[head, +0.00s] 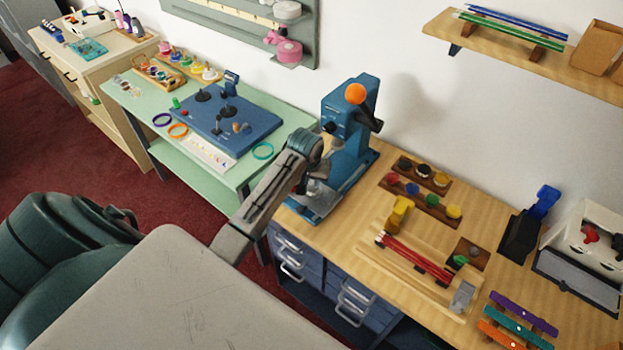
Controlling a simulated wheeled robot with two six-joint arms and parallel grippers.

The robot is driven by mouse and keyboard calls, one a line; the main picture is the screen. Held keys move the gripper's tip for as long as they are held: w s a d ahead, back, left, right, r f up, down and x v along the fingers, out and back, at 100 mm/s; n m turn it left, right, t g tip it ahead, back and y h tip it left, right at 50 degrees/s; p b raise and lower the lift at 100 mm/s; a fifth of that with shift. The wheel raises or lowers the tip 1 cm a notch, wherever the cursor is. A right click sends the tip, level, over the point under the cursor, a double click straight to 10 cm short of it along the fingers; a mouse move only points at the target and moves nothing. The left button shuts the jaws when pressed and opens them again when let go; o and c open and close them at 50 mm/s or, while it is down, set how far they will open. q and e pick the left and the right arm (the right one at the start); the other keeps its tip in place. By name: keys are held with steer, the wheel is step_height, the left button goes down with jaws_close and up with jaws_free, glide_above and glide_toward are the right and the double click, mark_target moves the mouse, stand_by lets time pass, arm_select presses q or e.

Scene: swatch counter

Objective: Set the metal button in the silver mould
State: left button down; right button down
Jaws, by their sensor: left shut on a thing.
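My left gripper (312,181) is at the blue press (347,145), low in front of its column and just above its base. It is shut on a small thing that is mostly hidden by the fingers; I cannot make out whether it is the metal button. A silvery shape (322,196) shows on the press base under the gripper. It may be the silver mould, but it is partly covered and too small to tell. My right gripper is not in view.
The press, topped by an orange ball (355,94), stands at the left end of the wooden counter (350,212). Racks of coloured pots (424,172) and a tray with red rods (418,258) lie to its right. A green table (200,179) with a blue board (215,127) stands left.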

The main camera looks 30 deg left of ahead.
arm_select(q)
steer(key=shift+f, duration=0.55)
stand_by(0.7)
steer(key=c, duration=1.2)
jaws_free()
steer(key=shift+b+v, duration=1.7)
steer(key=shift+v, duration=3.7)
steer(key=shift+s, duration=0.1)
